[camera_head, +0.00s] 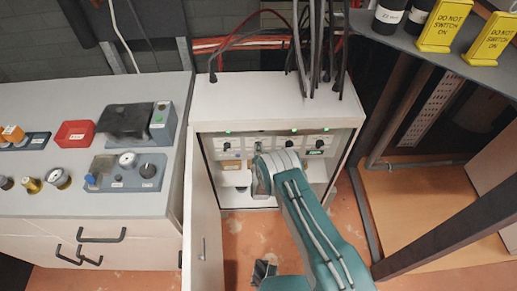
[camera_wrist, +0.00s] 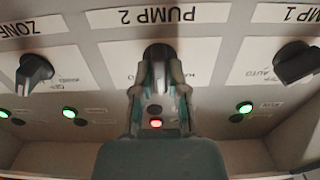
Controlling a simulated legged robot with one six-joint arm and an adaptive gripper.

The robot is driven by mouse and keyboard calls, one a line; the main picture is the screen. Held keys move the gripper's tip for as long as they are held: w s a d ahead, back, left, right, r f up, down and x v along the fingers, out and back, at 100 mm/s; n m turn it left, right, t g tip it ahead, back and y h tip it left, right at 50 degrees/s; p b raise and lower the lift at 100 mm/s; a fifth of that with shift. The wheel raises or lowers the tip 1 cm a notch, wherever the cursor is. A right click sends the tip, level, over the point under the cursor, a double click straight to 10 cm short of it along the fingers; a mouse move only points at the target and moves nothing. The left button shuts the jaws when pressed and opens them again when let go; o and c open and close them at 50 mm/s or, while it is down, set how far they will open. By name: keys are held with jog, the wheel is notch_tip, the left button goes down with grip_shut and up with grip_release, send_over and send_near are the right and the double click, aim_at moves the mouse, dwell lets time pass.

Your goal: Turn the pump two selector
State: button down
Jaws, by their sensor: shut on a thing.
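In the wrist view, which sees the panel upside down, the dark pump two selector (camera_wrist: 157,50) sits beside the "PUMP 2" label (camera_wrist: 158,16). My gripper (camera_wrist: 157,68) has its two fingers closed around the selector's sides. The fingers hide part of the knob and its position markings. A red lamp (camera_wrist: 155,123) is lit in the pump two section, with a dark lamp beside it. In the head view, my arm reaches into the open white cabinet (camera_head: 265,101); the fingertips are hard to make out there.
The pump one selector (camera_wrist: 297,64) and the zone selector (camera_wrist: 34,73) flank my gripper, with green lamps lit in their sections. The cabinet door (camera_head: 203,220) stands open at the left. Cables (camera_head: 318,50) rise from the cabinet top. A grey-topped bench (camera_head: 60,195) stands left.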

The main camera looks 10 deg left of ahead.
jog(key=shift+f, duration=0.1)
jog(key=c, duration=0.7)
grip_release()
jog(key=shift+o, duration=0.2)
jog(key=v, duration=1.2)
jog(key=shift+f, duration=0.15)
